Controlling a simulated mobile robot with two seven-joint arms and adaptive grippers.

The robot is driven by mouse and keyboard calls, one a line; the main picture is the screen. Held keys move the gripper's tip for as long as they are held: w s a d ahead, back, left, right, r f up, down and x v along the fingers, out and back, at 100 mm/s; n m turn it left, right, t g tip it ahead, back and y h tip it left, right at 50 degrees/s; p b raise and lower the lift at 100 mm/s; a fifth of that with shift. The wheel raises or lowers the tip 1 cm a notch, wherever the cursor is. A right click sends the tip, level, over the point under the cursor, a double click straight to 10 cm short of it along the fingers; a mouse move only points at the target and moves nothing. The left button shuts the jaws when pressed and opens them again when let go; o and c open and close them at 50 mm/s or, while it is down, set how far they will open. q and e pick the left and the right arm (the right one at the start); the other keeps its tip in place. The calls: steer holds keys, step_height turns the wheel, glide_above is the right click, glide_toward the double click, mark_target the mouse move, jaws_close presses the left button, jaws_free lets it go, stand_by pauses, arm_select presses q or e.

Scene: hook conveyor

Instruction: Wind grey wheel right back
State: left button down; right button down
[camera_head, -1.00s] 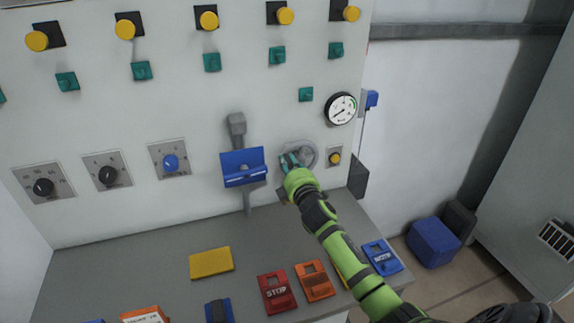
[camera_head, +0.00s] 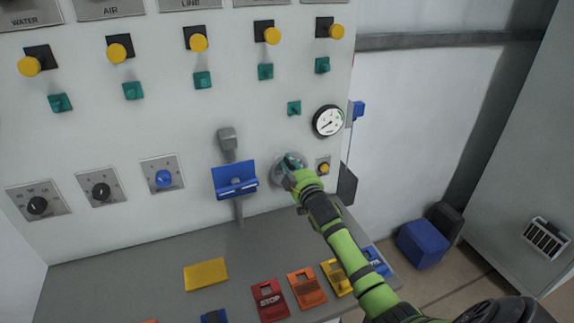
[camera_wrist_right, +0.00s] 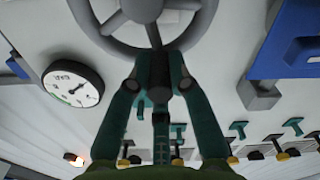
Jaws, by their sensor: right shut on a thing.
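The grey wheel (camera_head: 276,175) is mounted on the upright panel, mostly behind my right gripper (camera_head: 292,162) in the head view. In the right wrist view, the wheel (camera_wrist_right: 143,8) shows at the top, with its hub, spokes and part of its rim. My right gripper (camera_wrist_right: 158,82) is shut on the wheel's handle at the rim, its two green fingers on either side of the dark handle. In the head view the fingers are near the top of the wheel. My left gripper is not in view.
A round gauge (camera_head: 328,121) and a yellow button (camera_head: 323,168) are close to the wheel. Below is a grey desk (camera_head: 130,290) with coloured plates, including a red STOP plate (camera_head: 270,298).

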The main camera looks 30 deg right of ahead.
steer(key=shift+s+d+r+m, duration=0.1)
steer(key=shift+d+r+m, duration=0.1)
steer(key=shift+d+m, duration=0.5)
steer(key=shift+a+m, duration=0.15)
steer(key=shift+m, duration=0.15)
steer(key=c, duration=1.1)
jaws_free()
steer(key=shift+c, duration=0.2)
steer(key=shift+f, duration=0.1)
steer(key=shift+s+a, duration=0.1)
steer(key=shift+s, duration=0.15)
steer(key=v, duration=1.1)
steer(key=shift+s, duration=0.25)
steer(key=shift+a, duration=0.1)
